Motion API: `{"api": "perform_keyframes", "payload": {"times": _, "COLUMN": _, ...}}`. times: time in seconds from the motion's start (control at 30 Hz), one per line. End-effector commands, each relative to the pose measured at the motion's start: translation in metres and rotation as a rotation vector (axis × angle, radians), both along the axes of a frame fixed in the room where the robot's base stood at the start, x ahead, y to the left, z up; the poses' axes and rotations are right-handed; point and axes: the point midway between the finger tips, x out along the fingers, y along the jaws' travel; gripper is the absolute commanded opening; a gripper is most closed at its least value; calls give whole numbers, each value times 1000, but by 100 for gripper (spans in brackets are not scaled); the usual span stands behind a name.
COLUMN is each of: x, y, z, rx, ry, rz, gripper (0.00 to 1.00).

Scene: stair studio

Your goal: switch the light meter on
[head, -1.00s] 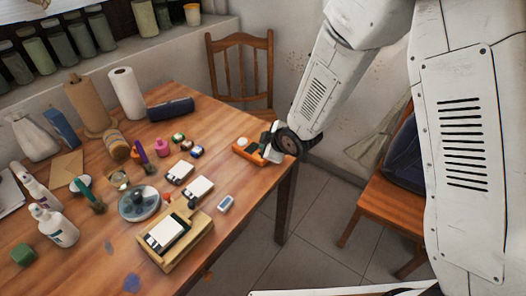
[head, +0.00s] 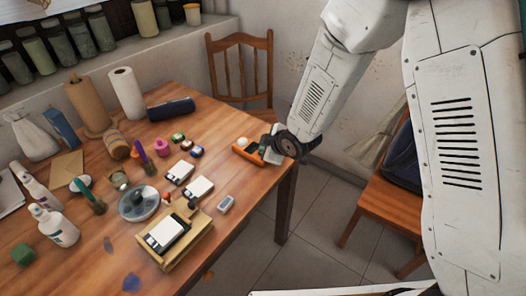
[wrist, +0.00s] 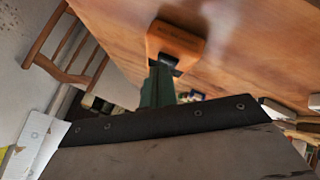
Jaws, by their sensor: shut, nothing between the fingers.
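The light meter (head: 247,151) is an orange device with a white dome, lying near the right edge of the wooden table. In the wrist view the orange body (wrist: 176,40) shows at the top centre, with a dark recess on the side facing my fingers. My gripper (head: 266,147) is beside the meter at its right in the head view. In the wrist view its green fingers (wrist: 160,70) are shut and empty, with their tips at or very near the recess. I cannot tell whether they touch. The switch itself is not clear.
Small jars (head: 179,138), white-topped boxes (head: 198,188), a wooden holder (head: 185,246) and a round grey dish (head: 139,203) stand left of the meter. A dark cylinder (head: 171,108) lies behind. A wooden chair (head: 242,75) stands beyond the table. The table around the meter is mostly clear.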

Motion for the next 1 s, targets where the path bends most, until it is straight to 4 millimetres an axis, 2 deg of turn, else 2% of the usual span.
{"api": "perform_keyframes", "payload": {"times": 0.5, "x": 0, "y": 0, "z": -2, "rx": 0, "ry": 0, "rz": 0, "gripper": 0}}
{"api": "perform_keyframes", "payload": {"times": 1.0, "x": 0, "y": 0, "z": 9, "rx": -1, "ry": 0, "rz": 1, "gripper": 0}}
